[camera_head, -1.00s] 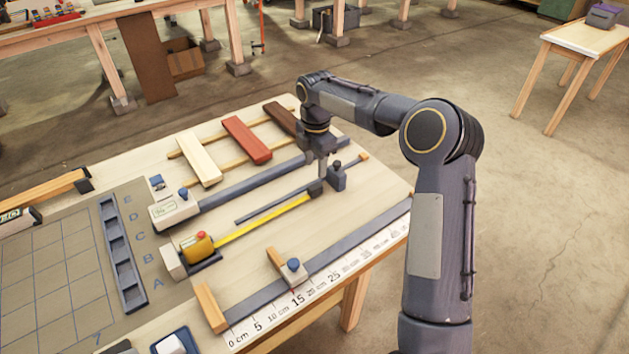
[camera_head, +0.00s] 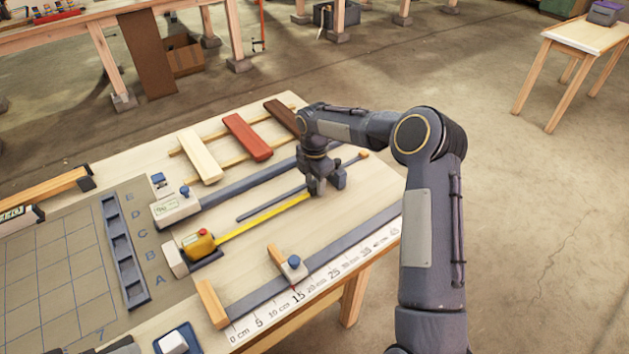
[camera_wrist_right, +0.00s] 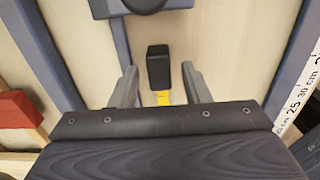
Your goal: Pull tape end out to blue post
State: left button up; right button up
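The yellow tape (camera_head: 262,219) runs out straight from a yellow tape case with a red button (camera_head: 199,243) on the bench. Its black end block (camera_wrist_right: 158,68) shows in the right wrist view, between the two fingers of my right gripper (camera_wrist_right: 160,86). The fingers are open, with a gap on each side of the block. In the head view my right gripper (camera_head: 316,188) is low at the tape's far end and hides the block. A dark blue-grey post (camera_head: 339,178) stands just beyond the gripper; its rounded top shows in the wrist view (camera_wrist_right: 148,4). My left gripper is out of view.
A thin dark strip (camera_head: 270,206) and a grey rail with a white block (camera_head: 176,209) lie behind the tape. In front is a ruler (camera_head: 318,284) with a blue-knobbed slider (camera_head: 292,266). Coloured laths (camera_head: 246,138) lie at the back.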

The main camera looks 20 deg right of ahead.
grip_shut()
jog(key=shift+w+d+r+p, duration=0.1)
jog(key=shift+w+d+p, duration=0.15)
jog(key=shift+d, duration=0.8)
jog(key=shift+w+d+p, duration=0.15)
jog(key=shift+w+d, duration=0.1)
jog(key=shift+d, duration=0.75)
jog(key=shift+o, duration=0.4)
grip_release()
jog(key=shift+d, duration=0.1)
notch_tip(320, 180, up, 8)
jog(key=b, duration=0.1)
